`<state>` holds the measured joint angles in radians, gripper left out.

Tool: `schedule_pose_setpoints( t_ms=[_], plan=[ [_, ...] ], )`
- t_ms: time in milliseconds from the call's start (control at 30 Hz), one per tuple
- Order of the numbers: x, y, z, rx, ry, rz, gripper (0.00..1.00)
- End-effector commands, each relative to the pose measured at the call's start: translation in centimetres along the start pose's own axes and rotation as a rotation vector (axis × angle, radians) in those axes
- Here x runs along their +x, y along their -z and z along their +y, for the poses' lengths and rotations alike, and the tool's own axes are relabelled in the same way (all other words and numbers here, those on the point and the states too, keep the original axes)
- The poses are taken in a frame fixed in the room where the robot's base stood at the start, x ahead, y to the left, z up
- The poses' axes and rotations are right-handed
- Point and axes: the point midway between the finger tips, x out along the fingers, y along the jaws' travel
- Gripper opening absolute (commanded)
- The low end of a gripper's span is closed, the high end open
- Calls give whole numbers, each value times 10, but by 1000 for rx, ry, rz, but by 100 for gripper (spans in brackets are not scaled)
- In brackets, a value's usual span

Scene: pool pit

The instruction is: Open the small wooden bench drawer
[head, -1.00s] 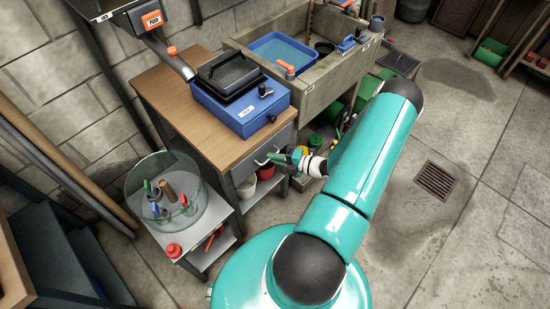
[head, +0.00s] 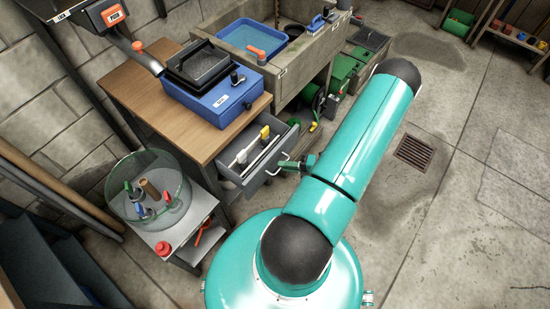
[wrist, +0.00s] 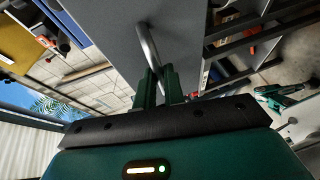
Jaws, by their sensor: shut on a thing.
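The bench drawer (head: 262,178) is grey with a bar handle and stands pulled out from under the wooden bench top (head: 145,82) in the head view. Inside it lie a white-and-yellow tool and other long tools. My gripper (head: 300,161) is at the drawer's front, at the handle. In the wrist view, the green fingers of my gripper (wrist: 158,82) are shut on the metal handle (wrist: 148,45), against the grey drawer front (wrist: 185,35). My arm hides part of the floor beyond, and my wrist is mostly hidden behind the arm in the head view.
A blue box with a black tray (head: 213,92) sits on the bench. A small grey side table (head: 190,232) with a clear round bowl (head: 148,185) stands left of the drawer. A stone sink (head: 293,68) is behind. Open floor with a drain grate (head: 415,153) lies to the right.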

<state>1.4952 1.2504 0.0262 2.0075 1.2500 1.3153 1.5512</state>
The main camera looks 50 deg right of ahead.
Motion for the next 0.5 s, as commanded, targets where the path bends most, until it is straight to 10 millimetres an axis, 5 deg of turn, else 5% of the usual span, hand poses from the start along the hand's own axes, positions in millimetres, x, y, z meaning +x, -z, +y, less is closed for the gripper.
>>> schedule_pose_setpoints(
  t_ms=[500],
  plan=[
    [-40,17,-9,-1,-2,1,0]
  ],
)
